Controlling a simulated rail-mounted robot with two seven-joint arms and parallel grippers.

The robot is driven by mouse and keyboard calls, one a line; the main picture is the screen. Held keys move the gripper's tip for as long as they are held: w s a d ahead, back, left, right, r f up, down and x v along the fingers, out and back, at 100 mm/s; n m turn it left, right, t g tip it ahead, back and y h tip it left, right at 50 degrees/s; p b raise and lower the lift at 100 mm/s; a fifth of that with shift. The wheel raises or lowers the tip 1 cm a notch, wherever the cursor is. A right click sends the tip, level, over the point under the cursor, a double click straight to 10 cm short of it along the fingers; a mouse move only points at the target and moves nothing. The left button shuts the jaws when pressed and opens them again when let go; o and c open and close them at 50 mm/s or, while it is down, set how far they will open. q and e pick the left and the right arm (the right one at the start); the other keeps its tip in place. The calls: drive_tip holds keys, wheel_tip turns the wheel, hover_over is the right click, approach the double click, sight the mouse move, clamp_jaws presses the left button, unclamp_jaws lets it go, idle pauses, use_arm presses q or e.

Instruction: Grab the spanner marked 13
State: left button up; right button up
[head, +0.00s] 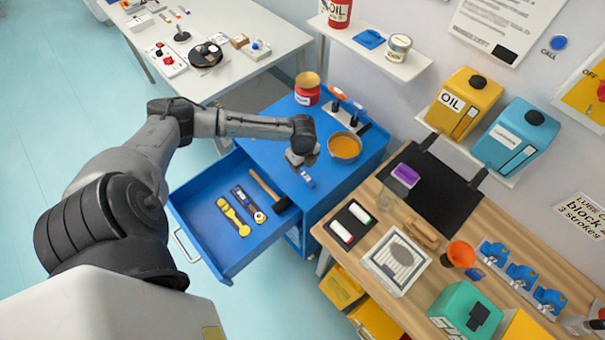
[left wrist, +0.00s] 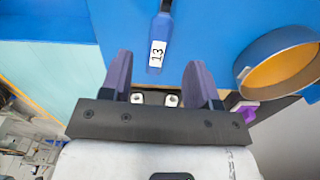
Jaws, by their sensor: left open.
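The spanner marked 13 shows in the left wrist view as a blue handle (left wrist: 160,42) with a white "13" label, above the blue cabinet top. In the head view its blue end (head: 307,178) shows just beyond my left gripper (head: 301,164); the rest is hidden or hard to make out. My left gripper is open and empty. In the left wrist view its fingers (left wrist: 159,76) stand either side of the line of the handle, whose labelled end reaches between the tips. I cannot tell the height gap. My right gripper is not in view.
An orange-filled bowl (head: 344,147) stands close to the right of my left gripper. A red tin (head: 307,92) and a tool rack are behind. A cluttered wooden bench (head: 335,260) is at right.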

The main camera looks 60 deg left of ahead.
sight(303, 173)
use_arm(q)
drive_tip(key=shift+f, duration=2.65)
drive_tip(key=shift+c, duration=0.4)
clamp_jaws()
drive_tip(key=shift+r, duration=0.1)
